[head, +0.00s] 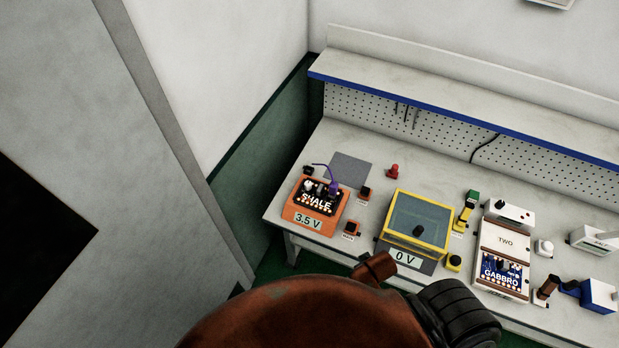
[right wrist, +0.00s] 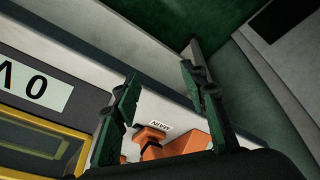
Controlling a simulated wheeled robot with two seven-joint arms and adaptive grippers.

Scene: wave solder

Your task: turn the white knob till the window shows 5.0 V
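The orange SHALE unit (head: 290,213) stands at the left of the bench in the head view. Its window (head: 308,221) reads 3.5 V. A small white knob (head: 308,186) shows on its dark top panel, beside a purple plug and cable (head: 333,185). My right gripper shows in the right wrist view (right wrist: 160,75) with its dark green fingers apart and nothing gripped. Beyond the fingers are an orange switch (right wrist: 150,133) and a label reading MAIN. In the head view my brown arm hides most of this gripper. My left gripper is not in view.
A yellow-framed box (head: 447,224) with a 0 V window (head: 404,259) stands right of the SHALE unit. Farther right is the GABBRO unit (head: 500,238). A red piece (head: 394,171) and a grey mat (head: 349,169) lie behind. A pegboard (head: 450,128) backs the bench.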

